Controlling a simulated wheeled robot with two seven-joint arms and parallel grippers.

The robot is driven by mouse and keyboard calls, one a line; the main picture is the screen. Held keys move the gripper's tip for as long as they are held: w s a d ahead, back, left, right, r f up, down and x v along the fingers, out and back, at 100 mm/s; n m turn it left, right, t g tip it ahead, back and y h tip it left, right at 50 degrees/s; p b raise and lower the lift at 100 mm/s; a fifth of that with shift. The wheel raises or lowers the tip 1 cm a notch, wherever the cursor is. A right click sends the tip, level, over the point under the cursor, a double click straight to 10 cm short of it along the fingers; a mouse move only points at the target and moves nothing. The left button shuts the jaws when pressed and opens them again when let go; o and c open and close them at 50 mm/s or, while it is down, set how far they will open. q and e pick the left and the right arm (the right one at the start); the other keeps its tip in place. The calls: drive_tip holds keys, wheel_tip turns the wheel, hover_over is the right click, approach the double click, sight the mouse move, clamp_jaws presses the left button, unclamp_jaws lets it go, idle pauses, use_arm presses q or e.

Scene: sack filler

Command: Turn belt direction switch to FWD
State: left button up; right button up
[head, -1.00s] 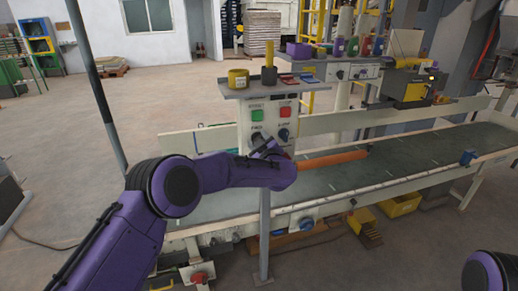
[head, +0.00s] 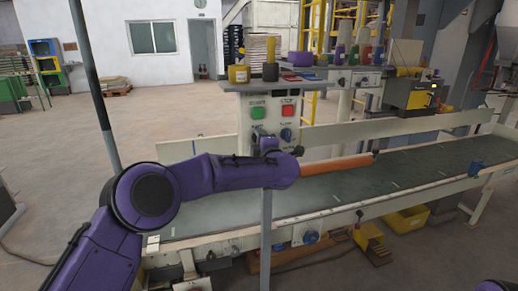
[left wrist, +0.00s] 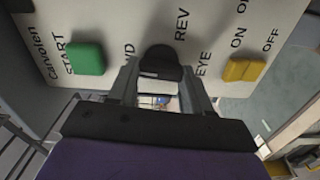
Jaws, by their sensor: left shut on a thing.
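The belt direction switch is a black knob (left wrist: 162,62) on the pale control panel (head: 270,92), between the FWD lettering, partly hidden, and the REV lettering in the left wrist view. My left gripper (left wrist: 160,82) is shut on this knob, with one finger on each side of it. In the head view my left gripper (head: 268,143) is at the lower part of the panel and hides the knob. I cannot tell which way the knob points. My right gripper is not in view.
A yellow switch (left wrist: 243,69) shows beside EYE. The conveyor belt (head: 400,171) runs behind my arm, with an orange cylinder (head: 338,163) over it.

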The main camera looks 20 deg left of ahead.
use_arm(q)
drive_tip(key=shift+f+n+b, duration=0.15)
drive_tip(key=shift+n+b, duration=0.3)
drive_tip(key=shift+n, duration=0.15)
drive_tip(key=o, duration=1.1)
drive_tip(key=shift+c, duration=0.2)
drive_tip(key=b+v, duration=0.2)
drive_tip(key=v, duration=0.8)
drive_tip(key=shift+s+d, duration=0.2)
drive_tip(key=shift+s, duration=0.05)
